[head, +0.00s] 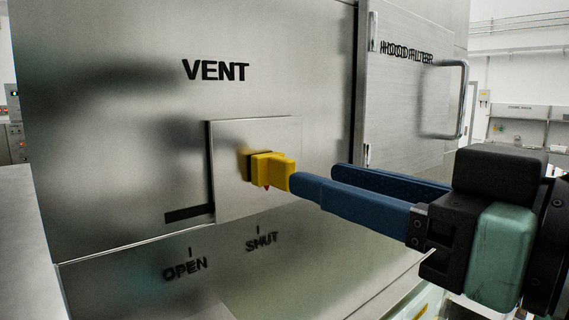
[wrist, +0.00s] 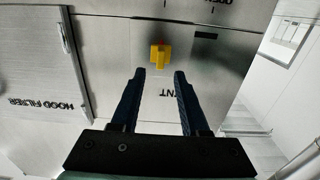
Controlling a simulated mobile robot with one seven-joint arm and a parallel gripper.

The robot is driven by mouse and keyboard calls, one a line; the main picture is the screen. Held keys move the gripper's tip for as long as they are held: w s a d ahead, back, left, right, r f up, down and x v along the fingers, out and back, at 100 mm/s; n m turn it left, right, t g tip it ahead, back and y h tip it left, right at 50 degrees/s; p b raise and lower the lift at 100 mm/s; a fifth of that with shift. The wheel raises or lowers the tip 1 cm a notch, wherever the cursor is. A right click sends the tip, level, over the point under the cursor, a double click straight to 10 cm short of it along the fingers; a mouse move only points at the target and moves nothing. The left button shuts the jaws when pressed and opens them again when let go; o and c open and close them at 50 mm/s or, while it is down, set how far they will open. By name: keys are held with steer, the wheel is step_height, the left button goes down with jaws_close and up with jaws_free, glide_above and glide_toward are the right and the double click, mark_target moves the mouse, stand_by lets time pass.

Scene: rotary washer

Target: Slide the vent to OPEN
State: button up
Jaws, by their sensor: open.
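The vent slide is a square steel plate (head: 235,150) with a yellow knob (head: 270,170) on it, under the word VENT. A small red pointer below the knob is nearer the SHUT mark (head: 261,242) than the OPEN mark (head: 185,268) on its left. My gripper (head: 313,176) is open and empty, to the right of the knob in the head view. The near blue finger's tip overlaps the knob's edge there; I cannot tell whether they touch. In the wrist view, the knob (wrist: 160,56) lies just beyond the gap between the fingertips (wrist: 159,73).
A dark slot (head: 188,213) shows left of the plate's lower edge. A hood filter door (head: 405,105) with a protruding handle (head: 463,100) stands to the right, behind my gripper. The panel left of the plate is clear.

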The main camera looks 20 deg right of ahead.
mark_target(292, 169)
steer(key=x, duration=0.4)
steer(key=shift+w+a, duration=0.25)
steer(key=shift+w, duration=0.5)
steer(key=shift+s, duration=0.1)
jaws_close()
stand_by(0.7)
